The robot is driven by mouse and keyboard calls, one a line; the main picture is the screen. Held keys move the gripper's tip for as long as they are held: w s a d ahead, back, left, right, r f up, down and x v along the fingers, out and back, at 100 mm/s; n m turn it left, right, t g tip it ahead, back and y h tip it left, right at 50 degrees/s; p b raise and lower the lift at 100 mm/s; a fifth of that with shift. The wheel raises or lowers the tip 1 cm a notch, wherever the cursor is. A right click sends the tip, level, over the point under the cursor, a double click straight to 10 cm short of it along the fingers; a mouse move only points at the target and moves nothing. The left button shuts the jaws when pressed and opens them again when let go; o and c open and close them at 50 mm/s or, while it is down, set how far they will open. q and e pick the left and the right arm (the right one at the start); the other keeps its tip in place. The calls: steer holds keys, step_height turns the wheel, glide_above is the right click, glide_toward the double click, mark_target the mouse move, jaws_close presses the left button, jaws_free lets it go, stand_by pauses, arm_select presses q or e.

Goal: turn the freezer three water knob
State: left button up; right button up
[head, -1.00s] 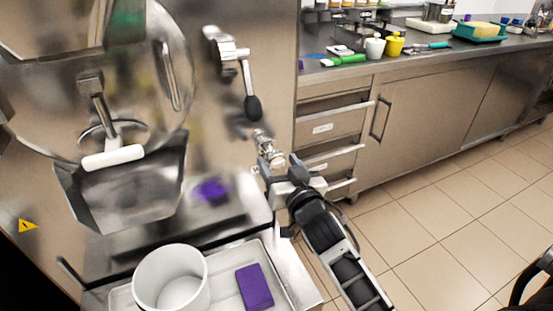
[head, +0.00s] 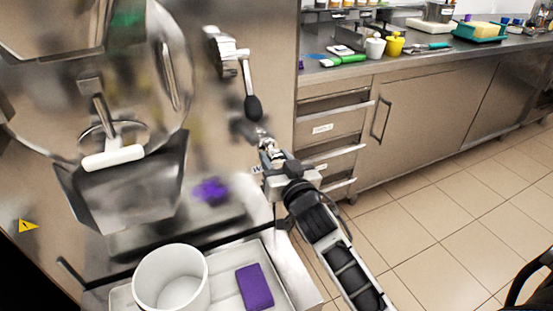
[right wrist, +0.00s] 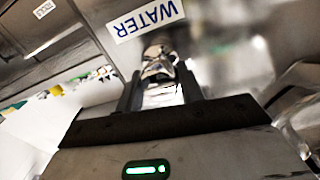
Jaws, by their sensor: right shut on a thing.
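The water knob (right wrist: 158,68) is a shiny metal knob on the freezer's steel front, just below a white label reading WATER (right wrist: 146,18) in the right wrist view. My right gripper (right wrist: 160,92) has one finger on each side of the knob and is shut on it. In the head view the right gripper (head: 267,152) reaches the lower right of the freezer front (head: 225,140), and its fingers hide most of the knob. My left gripper is not in view.
A black-handled lever (head: 252,105) hangs above the right gripper. A dispensing chute (head: 125,185) is at left. Below are a white tub (head: 171,283) and a purple block (head: 254,286) on a tray.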

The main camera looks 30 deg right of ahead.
steer(key=n+p, duration=0.1)
steer(key=n, duration=0.5)
steer(key=shift+n+p, duration=0.4)
steer(key=n, duration=0.6)
steer(key=shift+n+y, duration=0.3)
steer(key=shift+p, duration=0.3)
steer(key=o, duration=1)
